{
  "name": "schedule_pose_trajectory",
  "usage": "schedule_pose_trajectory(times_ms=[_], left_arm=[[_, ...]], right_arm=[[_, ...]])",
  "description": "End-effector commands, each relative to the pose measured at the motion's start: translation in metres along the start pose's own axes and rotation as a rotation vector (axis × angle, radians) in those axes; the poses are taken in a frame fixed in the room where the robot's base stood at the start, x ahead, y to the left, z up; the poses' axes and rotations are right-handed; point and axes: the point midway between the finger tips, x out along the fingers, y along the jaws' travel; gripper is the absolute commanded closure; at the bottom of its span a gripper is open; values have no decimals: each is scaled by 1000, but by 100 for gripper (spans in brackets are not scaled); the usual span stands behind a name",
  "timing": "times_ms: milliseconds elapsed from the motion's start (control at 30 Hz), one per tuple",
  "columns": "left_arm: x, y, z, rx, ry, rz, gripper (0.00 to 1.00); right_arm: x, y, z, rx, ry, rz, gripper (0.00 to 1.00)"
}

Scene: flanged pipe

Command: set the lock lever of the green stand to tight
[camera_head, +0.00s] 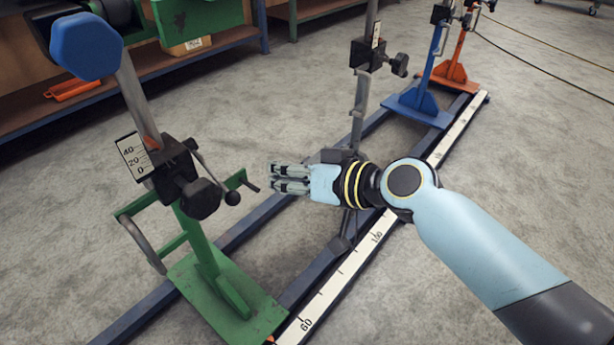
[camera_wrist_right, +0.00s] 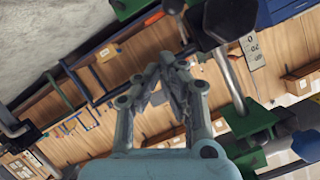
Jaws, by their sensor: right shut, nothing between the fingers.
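The green stand (camera_head: 222,284) is at the left in the head view, on the rails. Its black clamp block (camera_head: 174,176) sits beside a tilted scale plate marked 0, 20 and 40. I cannot read a tight mark. My right gripper (camera_head: 273,178) is shut and empty, pointing left, to the right of the ball end and apart from it. Its fingers (camera_wrist_right: 172,72) also show in the right wrist view. My left gripper is out of view.
A blue hexagonal part (camera_head: 87,46) is at the upper left. A grey stand post (camera_head: 362,100) with a black clamp stands behind my right gripper. Blue (camera_head: 420,105) and orange (camera_head: 455,76) stands are farther along the rails. A white scale strip (camera_head: 345,270) runs alongside.

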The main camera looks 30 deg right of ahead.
Motion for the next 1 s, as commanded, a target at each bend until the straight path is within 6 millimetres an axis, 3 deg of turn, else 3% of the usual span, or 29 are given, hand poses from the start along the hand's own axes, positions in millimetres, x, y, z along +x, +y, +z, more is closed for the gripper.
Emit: schedule_pose_trajectory(times_ms=[100, 300, 867, 1000], left_arm=[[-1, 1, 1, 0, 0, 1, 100], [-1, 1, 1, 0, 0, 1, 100], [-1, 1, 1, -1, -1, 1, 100], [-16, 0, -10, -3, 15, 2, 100]], right_arm=[[-22, 3, 6, -2, -3, 0, 100], [-40, 6, 11, -1, 0, 0, 100], [-42, 6, 11, 0, 1, -1, 100], [-47, -2, -1, 4, 4, 0, 100]])
